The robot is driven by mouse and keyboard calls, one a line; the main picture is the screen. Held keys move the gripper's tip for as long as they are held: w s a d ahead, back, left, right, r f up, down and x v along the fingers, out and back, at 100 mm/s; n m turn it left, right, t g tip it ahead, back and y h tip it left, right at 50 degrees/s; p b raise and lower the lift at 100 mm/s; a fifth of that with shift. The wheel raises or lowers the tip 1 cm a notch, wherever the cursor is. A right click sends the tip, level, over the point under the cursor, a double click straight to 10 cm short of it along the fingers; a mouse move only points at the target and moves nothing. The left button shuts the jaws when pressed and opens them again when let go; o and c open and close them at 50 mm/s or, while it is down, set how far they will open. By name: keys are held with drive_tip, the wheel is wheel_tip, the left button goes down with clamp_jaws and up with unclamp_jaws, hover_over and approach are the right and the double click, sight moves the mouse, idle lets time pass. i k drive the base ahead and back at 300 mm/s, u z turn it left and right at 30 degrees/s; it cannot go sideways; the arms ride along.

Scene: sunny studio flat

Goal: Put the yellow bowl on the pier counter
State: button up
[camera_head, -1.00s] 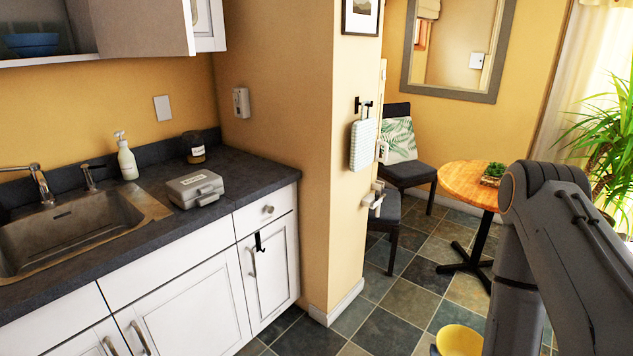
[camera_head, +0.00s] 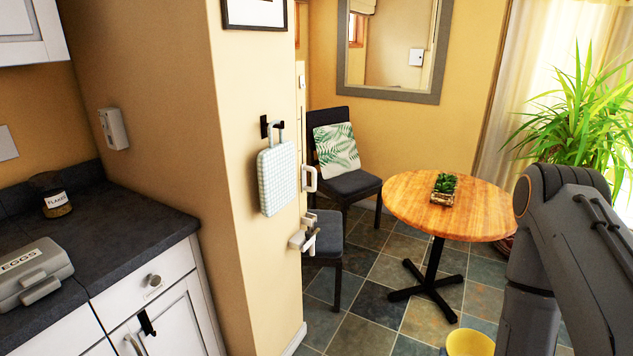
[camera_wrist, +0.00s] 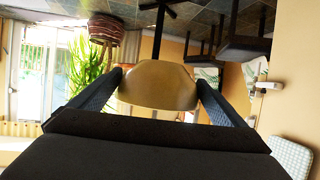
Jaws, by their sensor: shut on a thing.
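The yellow bowl (camera_head: 469,343) shows at the bottom edge of the head view, partly cut off by the frame and partly behind my arm. In the wrist view the bowl (camera_wrist: 158,85) sits between the two fingers of my gripper (camera_wrist: 158,88), which is shut on it. The bowl is held up off the floor. The gripper's fingers are hidden in the head view. I cannot make out which surface is the pier counter; a dark counter (camera_head: 110,225) stands at the left with a grey egg box (camera_head: 32,275) and a labelled jar (camera_head: 54,198) on it.
A wall end (camera_head: 255,200) with a hanging checked pad (camera_head: 277,180) juts out beside the counter. A large plant (camera_head: 575,130) is at right. Tiled floor (camera_head: 365,300) lies open between.

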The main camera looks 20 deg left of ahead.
sight(123, 232)
drive_tip(key=u, duration=0.45)
drive_tip(key=i, duration=0.75)
drive_tip(key=u, duration=0.75)
